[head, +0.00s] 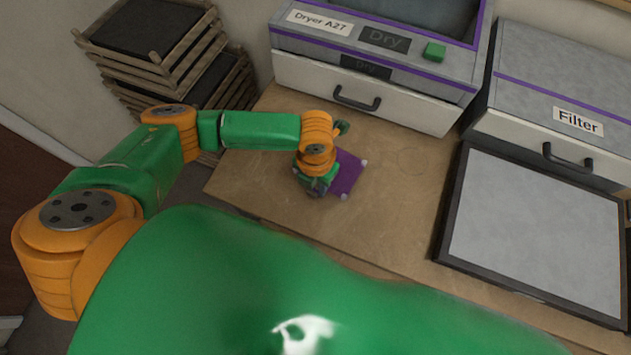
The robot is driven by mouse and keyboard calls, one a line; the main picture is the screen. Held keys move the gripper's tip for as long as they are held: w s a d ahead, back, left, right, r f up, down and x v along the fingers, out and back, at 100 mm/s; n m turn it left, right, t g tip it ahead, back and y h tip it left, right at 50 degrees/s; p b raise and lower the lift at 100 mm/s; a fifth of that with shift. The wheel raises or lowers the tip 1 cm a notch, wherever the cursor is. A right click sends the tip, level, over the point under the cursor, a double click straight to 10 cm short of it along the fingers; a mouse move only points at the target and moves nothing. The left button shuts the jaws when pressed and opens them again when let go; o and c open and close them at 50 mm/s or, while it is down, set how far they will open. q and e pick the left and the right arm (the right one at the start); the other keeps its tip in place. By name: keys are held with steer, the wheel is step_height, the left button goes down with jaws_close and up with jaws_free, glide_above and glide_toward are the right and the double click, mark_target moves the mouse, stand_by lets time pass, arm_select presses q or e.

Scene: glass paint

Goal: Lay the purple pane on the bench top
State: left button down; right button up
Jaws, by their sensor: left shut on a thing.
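The purple pane (347,174) is a small flat sheet with pale corner pieces. It is at or just above the left part of the wooden bench top (390,205); I cannot tell if it touches the wood. My left gripper (318,187) is over the left side of the pane, pointing down, and is shut on it. The gripper and wrist hide the pane's left part and the fingertips. My right gripper is not in view.
The dryer (320,72), with a green button (434,51), stands behind the pane. A Filter unit (560,85) is at the right. A dark-framed grey panel (535,230) covers the bench's right side. Wooden racks (160,50) are stacked at the left. Bare wood lies between pane and panel.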

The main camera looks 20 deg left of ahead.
arm_select(q)
steer(key=shift+f, duration=0.15)
steer(key=c, duration=0.5)
jaws_free()
step_height(320, 180, up, 7)
steer(key=shift+r, duration=0.15)
step_height(320, 180, up, 9)
steer(key=p, duration=0.8)
steer(key=shift+f, duration=0.2)
